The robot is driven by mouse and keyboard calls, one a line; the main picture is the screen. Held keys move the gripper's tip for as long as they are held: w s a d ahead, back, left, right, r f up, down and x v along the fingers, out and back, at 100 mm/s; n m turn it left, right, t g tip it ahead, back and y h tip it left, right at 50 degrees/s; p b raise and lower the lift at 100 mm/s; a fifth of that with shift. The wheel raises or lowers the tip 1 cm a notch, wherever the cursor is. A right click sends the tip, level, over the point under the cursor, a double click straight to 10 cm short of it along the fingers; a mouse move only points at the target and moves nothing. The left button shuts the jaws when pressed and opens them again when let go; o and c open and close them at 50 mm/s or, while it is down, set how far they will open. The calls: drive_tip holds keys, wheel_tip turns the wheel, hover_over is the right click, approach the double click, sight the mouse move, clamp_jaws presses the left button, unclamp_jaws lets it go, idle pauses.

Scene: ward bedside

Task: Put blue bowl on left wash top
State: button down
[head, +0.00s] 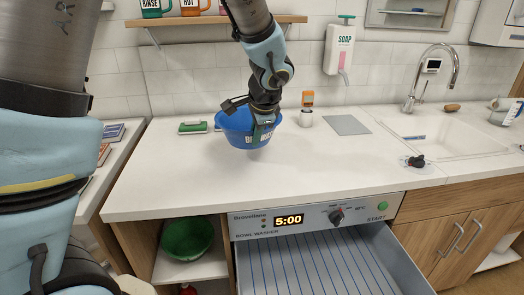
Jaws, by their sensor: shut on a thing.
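The blue bowl (232,130) is over the white wash top (160,168), toward its back left half. My gripper (262,128) is shut on the blue bowl at its right front rim, with the arm reaching down from above. A label on the bowl's front is partly covered by the gripper. The bowl looks upright. A faint shadow lies close under it, and I cannot tell whether its base touches the top.
A green brush (193,127) lies left of the bowl. An orange-topped device (307,108) and a grey mat (347,125) are to its right, then the sink (440,135). Below, the washer drawer (315,265) stands open beside a green bowl (187,239). The front of the top is clear.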

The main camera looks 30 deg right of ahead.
wheel_tip(320, 180, down, 7)
drive_tip(key=shift+r, duration=0.2)
idle(0.3)
drive_tip(key=shift+f+b, duration=0.15)
drive_tip(key=shift+b, duration=0.15)
drive_tip(key=c, duration=1)
unclamp_jaws()
